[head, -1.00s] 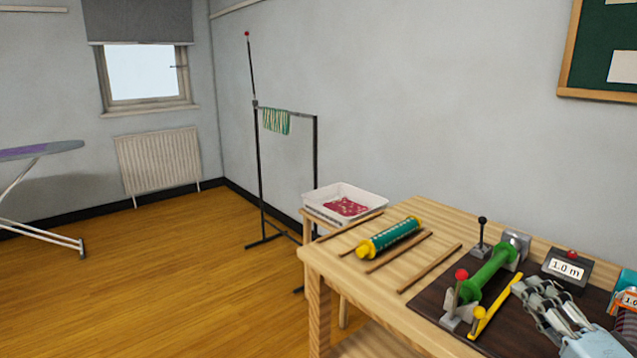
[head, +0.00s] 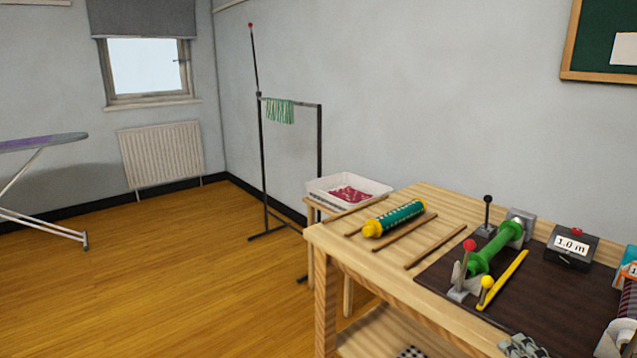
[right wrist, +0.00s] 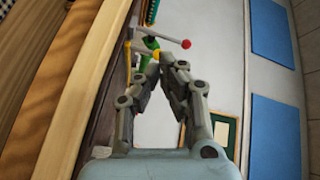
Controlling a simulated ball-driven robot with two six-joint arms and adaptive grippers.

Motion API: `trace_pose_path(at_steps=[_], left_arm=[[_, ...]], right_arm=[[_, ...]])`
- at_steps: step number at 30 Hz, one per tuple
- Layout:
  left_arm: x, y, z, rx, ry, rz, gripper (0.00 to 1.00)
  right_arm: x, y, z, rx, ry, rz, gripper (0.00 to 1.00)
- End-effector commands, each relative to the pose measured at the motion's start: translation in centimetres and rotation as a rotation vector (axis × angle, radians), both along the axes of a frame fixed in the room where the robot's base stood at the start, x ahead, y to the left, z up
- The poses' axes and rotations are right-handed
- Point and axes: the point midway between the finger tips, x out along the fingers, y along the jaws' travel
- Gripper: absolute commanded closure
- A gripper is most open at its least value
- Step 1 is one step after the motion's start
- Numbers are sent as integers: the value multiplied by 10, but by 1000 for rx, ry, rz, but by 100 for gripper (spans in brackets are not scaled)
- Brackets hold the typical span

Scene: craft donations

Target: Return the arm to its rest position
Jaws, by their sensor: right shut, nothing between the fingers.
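My right gripper (head: 522,346) is cut off by the bottom edge of the head view, in front of the wooden table (head: 380,288). In the right wrist view its two fingers (right wrist: 166,62) meet at the tips, with nothing between them. The table edge (right wrist: 75,95) runs along the left of that view, apart from the fingers. My left gripper is in neither view.
On the table are a dark mat (head: 535,317) with a green roller (head: 495,249), a yellow stick (head: 505,278), a "1.0 m" box (head: 572,250) and a green-yellow tube (head: 395,219). A white tray (head: 380,188) stands behind.

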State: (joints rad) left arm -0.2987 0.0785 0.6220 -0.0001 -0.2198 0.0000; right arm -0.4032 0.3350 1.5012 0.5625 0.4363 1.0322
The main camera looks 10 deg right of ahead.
Motion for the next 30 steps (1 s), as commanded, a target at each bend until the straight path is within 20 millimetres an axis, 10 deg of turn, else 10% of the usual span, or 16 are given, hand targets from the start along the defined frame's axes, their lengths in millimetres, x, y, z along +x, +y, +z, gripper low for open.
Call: trace_pose_path(at_steps=[8, 18, 24, 30], left_arm=[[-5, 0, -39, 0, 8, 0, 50], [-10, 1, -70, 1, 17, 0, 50], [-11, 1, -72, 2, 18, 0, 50], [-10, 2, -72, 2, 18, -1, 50]], right_arm=[[-59, 19, -190, -233, 415, 45, 100], [-218, 74, -383, -596, 1011, 406, 100], [-326, 94, -430, -792, 1268, 738, 100], [-371, 90, -437, -944, 1355, 974, 100]])
